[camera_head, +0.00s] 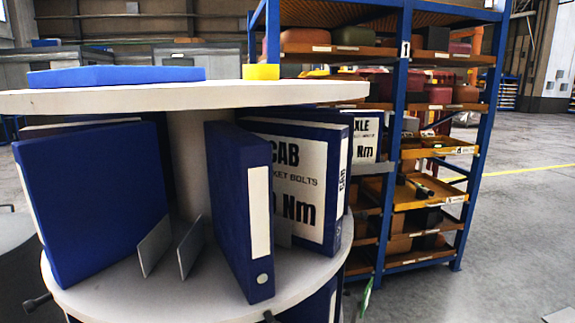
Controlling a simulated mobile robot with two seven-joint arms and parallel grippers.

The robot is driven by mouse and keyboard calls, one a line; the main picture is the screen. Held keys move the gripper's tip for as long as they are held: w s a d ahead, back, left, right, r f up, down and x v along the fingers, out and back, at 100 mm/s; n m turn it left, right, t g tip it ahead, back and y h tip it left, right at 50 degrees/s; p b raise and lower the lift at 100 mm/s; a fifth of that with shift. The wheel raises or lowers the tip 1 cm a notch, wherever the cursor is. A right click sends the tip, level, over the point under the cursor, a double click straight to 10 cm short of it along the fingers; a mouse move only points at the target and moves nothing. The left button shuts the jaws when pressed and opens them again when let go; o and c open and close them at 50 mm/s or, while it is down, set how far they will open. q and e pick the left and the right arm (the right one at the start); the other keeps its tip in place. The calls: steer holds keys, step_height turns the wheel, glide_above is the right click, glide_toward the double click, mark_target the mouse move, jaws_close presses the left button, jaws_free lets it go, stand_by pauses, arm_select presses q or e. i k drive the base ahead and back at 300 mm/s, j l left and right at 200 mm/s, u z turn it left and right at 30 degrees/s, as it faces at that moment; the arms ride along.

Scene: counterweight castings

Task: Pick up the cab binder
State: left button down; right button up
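The cab binder (308,190) is dark blue with a large white label reading "CAB", "KET BOLTS" and "Nm". It stands upright on the round grey shelf (100,297) of a carousel, its spine, also marked "CAB", facing right. Another blue binder (238,205) with a blank white spine label stands in front and hides the cab binder's left part. A binder with a label ending in "XLE" (366,138) shows behind it at the right. Neither of my grippers is in view.
A large blue binder (95,200) stands at the left of the shelf, with grey dividers (188,247) near the centre post. The round top (200,97) overhangs the binders. A blue rack (399,130) with loaded shelves stands close behind right.

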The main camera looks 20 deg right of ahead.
mark_target(310, 159)
steer(key=i+l+z, duration=0.2)
steer(key=i+z, duration=0.15)
steer(key=i, duration=0.15)
steer(key=i+l+z, duration=0.1)
steer(key=i+z, duration=0.25)
steer(key=i, duration=0.15)
